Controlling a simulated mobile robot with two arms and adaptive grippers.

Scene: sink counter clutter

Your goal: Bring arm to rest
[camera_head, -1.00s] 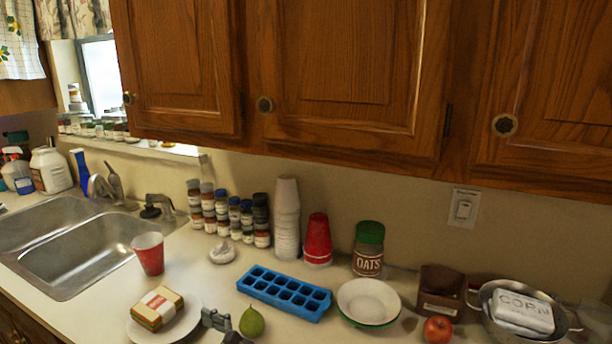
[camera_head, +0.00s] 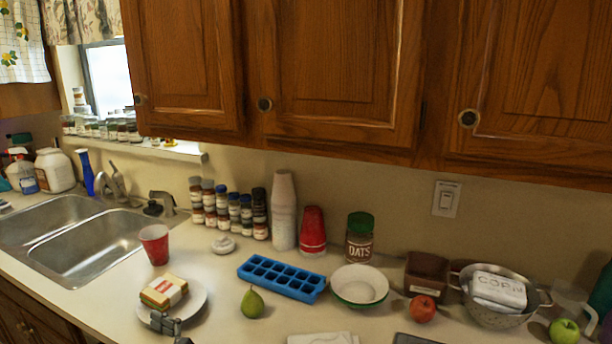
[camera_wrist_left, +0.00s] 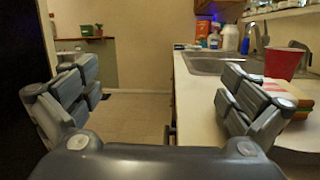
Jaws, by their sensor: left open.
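My left gripper (camera_head: 170,330) shows at the bottom of the head view, near the front of the white plate (camera_head: 188,308) with a wrapped sandwich (camera_head: 163,291). In the left wrist view its two fingers (camera_wrist_left: 160,100) are spread wide with nothing between them. The floor and the counter's front edge lie beyond the fingers. The right finger overlaps the view of the sandwich (camera_wrist_left: 290,98) and red cup (camera_wrist_left: 285,62); I cannot tell a touch. My right gripper is in neither view.
The counter holds a green pear (camera_head: 252,303), blue ice tray (camera_head: 282,279), bowl (camera_head: 360,287), red apple (camera_head: 422,309), colander (camera_head: 500,312) and green apple (camera_head: 564,331). The sink (camera_head: 85,250) is at left. Wooden cabinets (camera_head: 340,70) hang above. Open floor (camera_wrist_left: 130,120) shows beside the counter.

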